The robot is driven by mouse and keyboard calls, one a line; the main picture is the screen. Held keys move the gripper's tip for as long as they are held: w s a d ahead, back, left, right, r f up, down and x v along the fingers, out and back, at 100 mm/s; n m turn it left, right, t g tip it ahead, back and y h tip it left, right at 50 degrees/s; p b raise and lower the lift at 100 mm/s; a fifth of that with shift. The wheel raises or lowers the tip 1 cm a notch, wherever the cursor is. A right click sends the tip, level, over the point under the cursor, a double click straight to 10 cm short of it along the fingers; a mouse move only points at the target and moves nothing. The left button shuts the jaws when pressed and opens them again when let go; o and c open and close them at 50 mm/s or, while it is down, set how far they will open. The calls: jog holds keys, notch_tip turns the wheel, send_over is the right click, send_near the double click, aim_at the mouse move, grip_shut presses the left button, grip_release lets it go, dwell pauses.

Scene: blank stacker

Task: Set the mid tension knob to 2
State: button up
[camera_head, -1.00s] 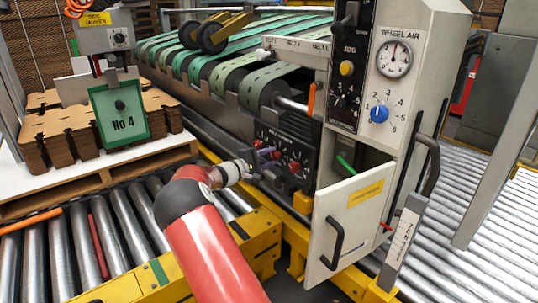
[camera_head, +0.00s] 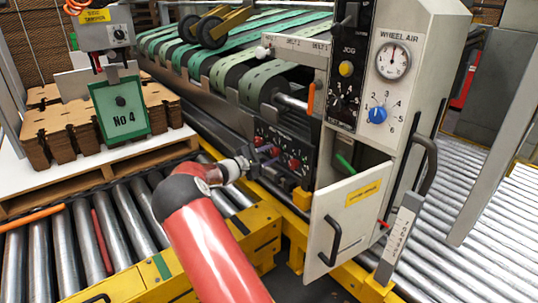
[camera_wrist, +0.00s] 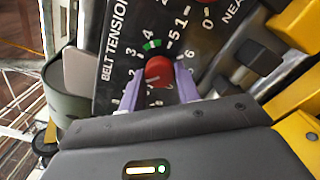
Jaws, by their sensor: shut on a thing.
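The red tension knob (camera_wrist: 158,72) sits on the dark belt tension panel (camera_wrist: 115,72) in the wrist view. My gripper (camera_wrist: 159,80) has its two purple fingers on either side of this knob and is shut on it. Printed numbers ring the knob, and a green mark (camera_wrist: 151,44) lies beside the 4. I cannot make out where the knob's pointer stands. Part of the dial is hidden by my gripper. In the head view, my gripper (camera_head: 256,160) reaches the panel, where red knobs (camera_head: 294,163) show.
Right of the panel stands a grey cabinet (camera_head: 418,75) with a blue knob (camera_head: 377,115) and an open door (camera_head: 340,225). Green belts (camera_head: 240,70) run behind. A roller conveyor (camera_head: 125,215) and a yellow rail (camera_head: 210,240) lie in front.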

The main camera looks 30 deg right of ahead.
jog(key=shift+f, duration=0.1)
jog(key=o, duration=1)
jog(key=shift+c, duration=0.2)
jog(key=a, duration=0.8)
jog(key=shift+s, duration=0.3)
jog(key=shift+d, duration=0.1)
